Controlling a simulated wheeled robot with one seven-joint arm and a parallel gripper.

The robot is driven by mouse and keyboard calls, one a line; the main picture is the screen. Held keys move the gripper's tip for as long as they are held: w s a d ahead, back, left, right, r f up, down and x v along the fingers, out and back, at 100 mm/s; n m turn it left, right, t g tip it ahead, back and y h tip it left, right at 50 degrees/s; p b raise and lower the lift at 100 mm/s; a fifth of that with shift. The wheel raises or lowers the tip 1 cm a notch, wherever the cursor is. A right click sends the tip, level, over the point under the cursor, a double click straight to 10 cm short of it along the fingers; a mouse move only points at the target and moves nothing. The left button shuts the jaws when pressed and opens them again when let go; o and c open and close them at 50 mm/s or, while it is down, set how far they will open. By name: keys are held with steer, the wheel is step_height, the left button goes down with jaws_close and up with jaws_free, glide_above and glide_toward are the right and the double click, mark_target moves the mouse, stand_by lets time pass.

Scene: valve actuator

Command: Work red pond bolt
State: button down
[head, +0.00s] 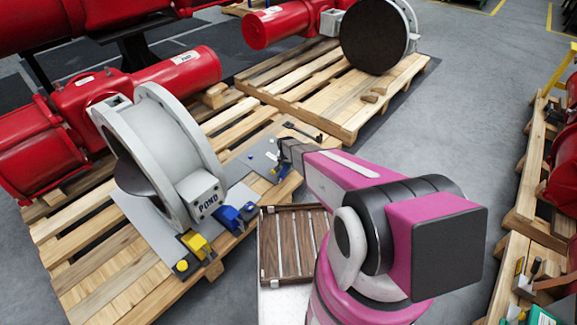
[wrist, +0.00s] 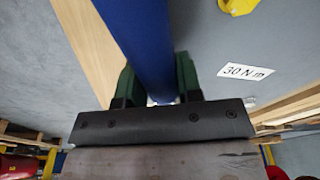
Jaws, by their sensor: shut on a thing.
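The grey ring-shaped valve body (head: 177,120) marked POND (head: 208,201) stands on a wooden pallet in the head view. My gripper (head: 283,160) is low over a grey plate to the right of it. In the wrist view, the green fingers of my gripper (wrist: 156,80) are shut on a thick blue shaft (wrist: 143,35), which runs up out of the frame. Its far end is not visible. I cannot make out a red bolt in either view.
A slatted brown tray (head: 292,243) lies beside my arm. A "30 N m" label (wrist: 245,72) shows on grey. Red actuators (head: 150,85) lie behind. Grey floor (head: 470,80) is open at right.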

steer(key=shift+w+a+m, duration=0.2)
steer(key=shift+a+m, duration=0.2)
stand_by(0.3)
steer(key=shift+w+a+m, duration=0.5)
steer(key=shift+a+m, duration=0.3)
steer(key=shift+m, duration=0.1)
steer(key=shift+a, duration=0.1)
steer(key=shift+w, duration=0.15)
steer(key=shift+w+a+m, duration=0.75)
steer(key=shift+a+m, duration=0.1)
steer(key=shift+m, duration=0.35)
steer(key=shift+w+a+h, duration=0.1)
steer(key=shift+h, duration=0.2)
steer(key=shift+w+a+m+g, duration=0.3)
steer(key=shift+w+a+m, duration=0.25)
steer(key=shift+w+m, duration=0.35)
